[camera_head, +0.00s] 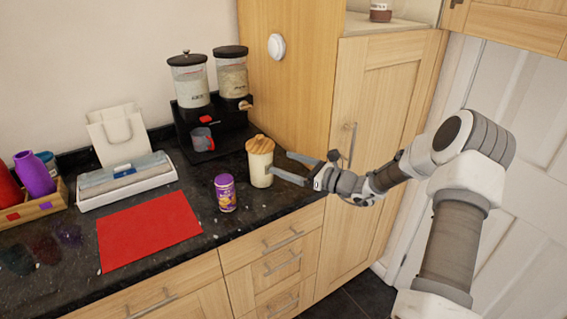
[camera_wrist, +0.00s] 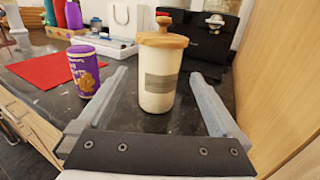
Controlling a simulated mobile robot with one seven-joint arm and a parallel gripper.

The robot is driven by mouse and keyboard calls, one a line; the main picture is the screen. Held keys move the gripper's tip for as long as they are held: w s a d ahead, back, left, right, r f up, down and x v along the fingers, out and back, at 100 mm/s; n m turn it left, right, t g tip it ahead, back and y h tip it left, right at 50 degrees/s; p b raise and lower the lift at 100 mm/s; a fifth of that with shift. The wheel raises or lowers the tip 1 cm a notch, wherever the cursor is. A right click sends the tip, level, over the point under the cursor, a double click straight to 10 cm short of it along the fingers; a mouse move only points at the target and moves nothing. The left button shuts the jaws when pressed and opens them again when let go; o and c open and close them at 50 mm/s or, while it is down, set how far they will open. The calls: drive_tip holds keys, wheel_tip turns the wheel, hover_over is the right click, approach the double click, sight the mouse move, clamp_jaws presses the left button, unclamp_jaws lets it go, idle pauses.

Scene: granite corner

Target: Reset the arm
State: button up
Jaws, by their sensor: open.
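My gripper (camera_head: 289,168) is open at the right end of the dark counter, its fingers pointing left. A cream canister with a wooden lid (camera_head: 260,163) stands upright just in front of the fingers. In the wrist view the canister (camera_wrist: 159,80) sits between and beyond the two open fingers of my gripper (camera_wrist: 163,88), with gaps on both sides. No finger appears to touch it. My arm reaches in from the right in the head view.
A purple tin (camera_head: 225,193) stands left of the canister. A red mat (camera_head: 148,230) lies further left. Behind are a black dispenser stand (camera_head: 235,135) with a mug (camera_head: 202,139). A tall wooden cabinet (camera_head: 385,110) stands close on the right, beside my arm.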

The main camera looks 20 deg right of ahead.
drive_tip(key=shift+s+a+r+n+g, duration=0.2)
drive_tip(key=shift+a+r+n+g, duration=0.1)
drive_tip(key=shift+n, duration=0.1)
drive_tip(key=s+a+r+n+g+h+p, duration=0.1)
drive_tip(key=s+a+r+n+g+h, duration=0.15)
drive_tip(key=s+a+n+g, duration=0.35)
drive_tip(key=s+a+r+n+g+h, duration=0.1)
drive_tip(key=s+a+r+n+g, duration=0.3)
drive_tip(key=s+n, duration=0.45)
drive_tip(key=s+d+r+n+t+h, duration=0.1)
drive_tip(key=s+r+n+h, duration=0.1)
drive_tip(key=s, duration=0.5)
drive_tip(key=s+d+r+n+t+h, duration=0.1)
drive_tip(key=s+d+r+n+h, duration=0.1)
drive_tip(key=s+n, duration=0.4)
drive_tip(key=s+d+r+n+t+h+p, duration=0.1)
drive_tip(key=s+r+n+h, duration=0.3)
drive_tip(key=s, duration=0.6)
drive_tip(key=shift+d+r+h, duration=0.15)
drive_tip(key=shift+r+h, duration=0.05)
drive_tip(key=shift+h, duration=0.35)
